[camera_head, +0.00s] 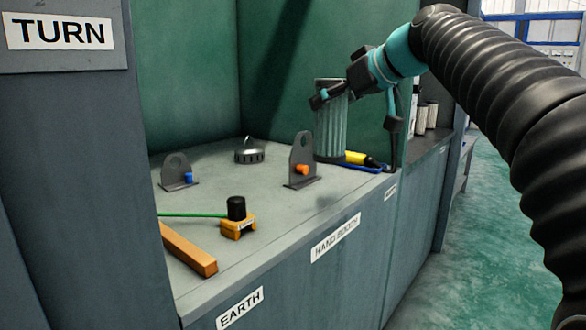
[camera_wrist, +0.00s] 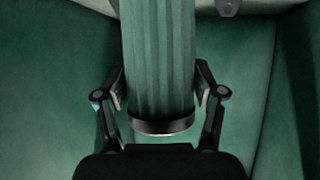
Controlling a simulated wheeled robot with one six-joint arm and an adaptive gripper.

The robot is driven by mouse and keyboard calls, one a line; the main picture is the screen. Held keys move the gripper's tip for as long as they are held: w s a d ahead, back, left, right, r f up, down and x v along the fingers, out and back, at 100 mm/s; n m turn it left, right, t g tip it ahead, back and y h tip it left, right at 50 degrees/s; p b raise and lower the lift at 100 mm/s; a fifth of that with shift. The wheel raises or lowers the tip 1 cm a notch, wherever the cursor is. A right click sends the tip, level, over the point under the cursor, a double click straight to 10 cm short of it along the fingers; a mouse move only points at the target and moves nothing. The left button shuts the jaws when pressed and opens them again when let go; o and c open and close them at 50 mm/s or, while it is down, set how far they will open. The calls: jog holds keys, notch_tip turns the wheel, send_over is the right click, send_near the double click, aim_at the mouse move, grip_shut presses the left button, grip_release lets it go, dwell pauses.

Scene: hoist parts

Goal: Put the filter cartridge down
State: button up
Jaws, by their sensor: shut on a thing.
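The filter cartridge is a grey-green pleated cylinder (camera_head: 331,132) with a dark end ring. It stands upright in the head view over the far right part of the bench (camera_head: 290,222). I cannot tell whether its lower end touches the bench. My gripper (camera_head: 350,98) is shut on it near its upper end. In the wrist view the cartridge (camera_wrist: 158,60) runs up the middle, and my gripper's two fingers (camera_wrist: 160,92) press on its sides close to the dark ring. The cartridge's far end is out of the wrist view.
A grey bracket with an orange knob (camera_head: 302,170) stands just left of the cartridge. A yellow-and-black tool (camera_head: 362,159) and a blue item lie to its right. A second bracket (camera_head: 175,168), dark round part (camera_head: 249,152), yellow block (camera_head: 238,225) and orange bar (camera_head: 188,250) are farther left.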

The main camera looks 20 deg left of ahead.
aim_at(331, 120)
jog(key=a+f, duration=0.2)
jog(key=a, duration=0.1)
jog(key=w+a+f, duration=0.1)
jog(key=a+f, duration=0.1)
jog(key=a, duration=0.1)
jog(key=w+a+f, duration=0.1)
jog(key=a+f, duration=0.1)
jog(key=a, duration=0.1)
jog(key=shift+w+a+f, duration=0.15)
jog(key=shift+w+a, duration=0.05)
jog(key=shift+f+b, duration=0.7)
jog(key=shift+f, duration=1.3)
jog(key=o, duration=1.4)
jog(key=v, duration=1.2)
